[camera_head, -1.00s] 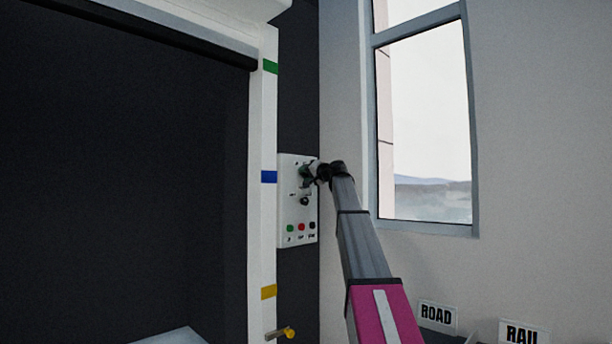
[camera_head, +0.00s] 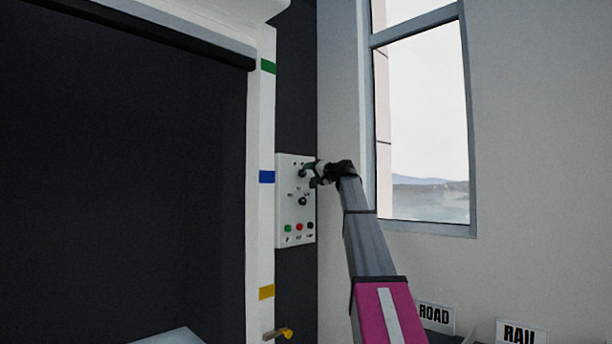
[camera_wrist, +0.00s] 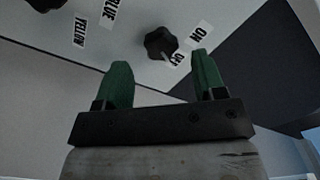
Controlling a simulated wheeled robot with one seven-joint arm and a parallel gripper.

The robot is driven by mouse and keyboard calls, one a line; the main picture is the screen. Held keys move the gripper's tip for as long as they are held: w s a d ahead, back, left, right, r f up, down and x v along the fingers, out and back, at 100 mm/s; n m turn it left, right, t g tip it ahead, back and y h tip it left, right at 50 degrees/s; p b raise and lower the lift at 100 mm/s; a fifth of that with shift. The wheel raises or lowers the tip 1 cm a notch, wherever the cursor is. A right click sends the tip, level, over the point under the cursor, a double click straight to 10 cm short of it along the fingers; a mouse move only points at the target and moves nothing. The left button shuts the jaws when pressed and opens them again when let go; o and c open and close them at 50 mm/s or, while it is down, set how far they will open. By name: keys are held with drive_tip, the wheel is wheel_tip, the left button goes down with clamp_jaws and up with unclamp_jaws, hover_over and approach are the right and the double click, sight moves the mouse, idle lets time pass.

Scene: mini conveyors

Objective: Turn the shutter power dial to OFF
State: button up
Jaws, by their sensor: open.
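The shutter power dial (camera_wrist: 160,42) is a black lobed knob on the pale panel, between the ON label (camera_wrist: 196,33) and the OFF label (camera_wrist: 178,59) in the wrist view. A thin light mark on the knob points toward OFF. My gripper (camera_wrist: 160,60) is open, with its two green fingers apart and the knob beyond their tips, seen in the gap. Nothing is held. In the head view my gripper (camera_head: 311,175) is at the upper right of the white control panel (camera_head: 283,209), close to the upper dial.
A second black dial (camera_wrist: 45,4) with YELLOW and BLUE labels is at the wrist view's top left. Green, red and black buttons (camera_head: 299,227) sit low on the panel. A white post (camera_head: 260,220) is left of the panel, a window (camera_head: 425,130) right.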

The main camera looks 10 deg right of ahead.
drive_tip(key=v, duration=0.6)
drive_tip(key=shift+s+d, duration=0.1)
drive_tip(key=shift+s, duration=0.05)
drive_tip(key=s+a+f+g+h, duration=0.2)
drive_tip(key=a+f, duration=0.1)
drive_tip(key=f, duration=1.3)
drive_tip(key=s+a+f+g+h, duration=0.1)
drive_tip(key=s+a+f+g, duration=0.15)
drive_tip(key=f, duration=1.35)
drive_tip(key=s+a+f+g+h, duration=0.2)
drive_tip(key=a+f, duration=0.1)
drive_tip(key=f, duration=1.3)
drive_tip(key=s+a+f+n+g+h, duration=0.1)
drive_tip(key=s+f+g, duration=0.3)
drive_tip(key=s+f, duration=1)
drive_tip(key=s+a+f+n+g+h, duration=0.1)
drive_tip(key=s+f+g+h, duration=0.3)
drive_tip(key=s+f, duration=1.1)
wheel_tip(320, 180, down, 5)
drive_tip(key=shift+s+a+f+n, duration=0.1)
drive_tip(key=shift+s+a+n, duration=0.05)
drive_tip(key=shift+s+n, duration=0.25)
